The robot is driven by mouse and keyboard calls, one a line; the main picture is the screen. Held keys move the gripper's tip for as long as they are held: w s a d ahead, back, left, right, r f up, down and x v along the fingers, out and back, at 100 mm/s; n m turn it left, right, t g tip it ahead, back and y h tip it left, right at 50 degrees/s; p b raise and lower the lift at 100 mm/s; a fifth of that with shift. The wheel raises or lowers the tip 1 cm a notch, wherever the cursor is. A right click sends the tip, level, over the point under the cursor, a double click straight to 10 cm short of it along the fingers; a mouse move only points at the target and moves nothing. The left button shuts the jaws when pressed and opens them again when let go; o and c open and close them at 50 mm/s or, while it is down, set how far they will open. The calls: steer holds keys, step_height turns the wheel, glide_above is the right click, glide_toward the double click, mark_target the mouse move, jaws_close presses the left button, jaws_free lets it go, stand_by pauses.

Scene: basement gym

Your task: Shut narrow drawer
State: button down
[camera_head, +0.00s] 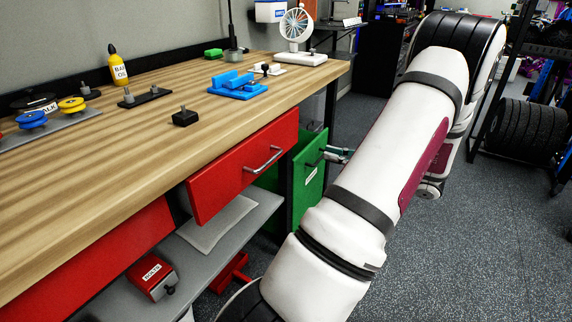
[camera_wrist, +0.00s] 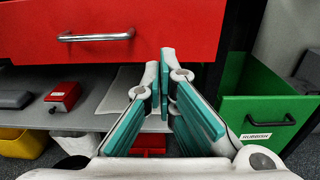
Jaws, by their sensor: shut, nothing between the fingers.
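A narrow green drawer (camera_head: 311,170), labelled "RUBBISH", is pulled out under the workbench's right end. In the wrist view the same green drawer (camera_wrist: 256,106) shows its open top and dark handle at right. My gripper (camera_head: 338,154) is by the green front's handle in the head view, partly hidden by my arm. In the wrist view my gripper (camera_wrist: 167,82) is shut and empty, its teal-padded fingers left of the green drawer, below the red front.
The wooden bench top (camera_head: 130,200) holds a blue vise (camera_head: 238,85), a small fan (camera_head: 296,25) and a yellow oil bottle (camera_head: 119,70). A grey shelf (camera_head: 120,285) below carries a red box (camera_head: 153,277). The floor at right is clear, up to a tyre rack (camera_head: 525,130).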

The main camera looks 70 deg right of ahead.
steer(key=b, duration=0.5)
glide_toward(281, 140)
steer(key=x, duration=0.7)
steer(key=shift+a+f, duration=0.1)
steer(key=shift+f, duration=0.05)
steer(key=x, duration=0.1)
steer(key=p+x, duration=0.2)
steer(key=x, duration=0.1)
steer(key=shift+w+r, duration=0.1)
steer(key=shift+r, duration=0.15)
steer(key=shift+w+f+p, duration=0.1)
steer(key=shift+w+p, duration=0.35)
steer(key=shift+w, duration=0.15)
